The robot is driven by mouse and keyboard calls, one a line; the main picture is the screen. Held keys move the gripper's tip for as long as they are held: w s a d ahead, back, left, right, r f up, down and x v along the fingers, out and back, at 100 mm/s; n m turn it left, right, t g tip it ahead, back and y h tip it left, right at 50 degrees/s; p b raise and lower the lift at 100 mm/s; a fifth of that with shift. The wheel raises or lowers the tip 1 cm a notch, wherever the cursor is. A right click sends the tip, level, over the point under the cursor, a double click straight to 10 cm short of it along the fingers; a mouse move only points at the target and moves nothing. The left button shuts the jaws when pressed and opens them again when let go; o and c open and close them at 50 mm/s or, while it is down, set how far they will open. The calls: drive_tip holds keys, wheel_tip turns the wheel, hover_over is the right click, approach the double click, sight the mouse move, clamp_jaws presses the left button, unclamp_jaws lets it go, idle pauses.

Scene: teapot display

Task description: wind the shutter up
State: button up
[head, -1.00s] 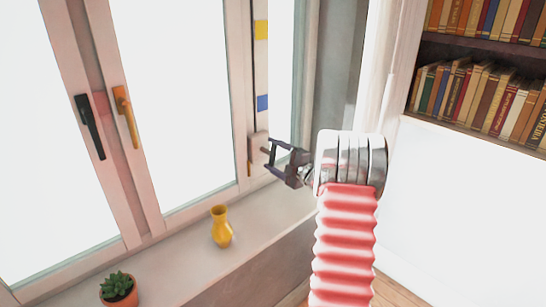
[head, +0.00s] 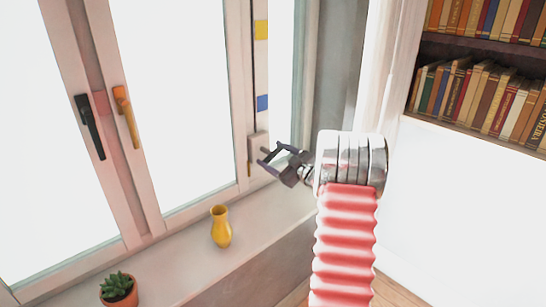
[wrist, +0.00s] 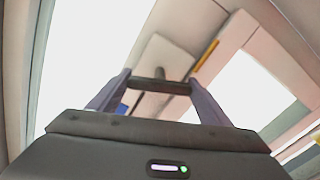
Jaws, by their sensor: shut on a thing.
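A pale winder box (head: 257,146) is mounted on the window frame, left of my gripper in the head view. It also shows in the wrist view (wrist: 158,55), with a short stub at its lower edge. A dark crank bar (wrist: 160,87) spans between my two fingers in the wrist view. My gripper (head: 268,158) is shut on this crank bar at the winder box, and it also shows in the wrist view (wrist: 160,95). The shutter itself cannot be made out; the window panes (head: 170,90) look plain white.
A yellow vase (head: 221,227) and a potted succulent (head: 118,289) stand on the sill (head: 185,250), left of my arm. A black handle (head: 90,127) and an orange handle (head: 126,117) sit on the window frames. A bookshelf (head: 480,48) is at the right.

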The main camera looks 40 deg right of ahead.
drive_tip(key=m, duration=0.4)
drive_tip(key=shift+s+d+f+m, duration=0.1)
drive_tip(key=shift+f+m, duration=0.2)
drive_tip(key=shift+f, duration=0.05)
drive_tip(key=m, duration=0.5)
drive_tip(key=o, duration=1)
drive_tip(key=shift+r, duration=0.2)
drive_tip(key=shift+o, duration=0.2)
drive_tip(key=s, duration=1.3)
drive_tip(key=shift+s, duration=0.35)
drive_tip(key=shift+d, duration=0.1)
drive_tip(key=shift+c, duration=0.3)
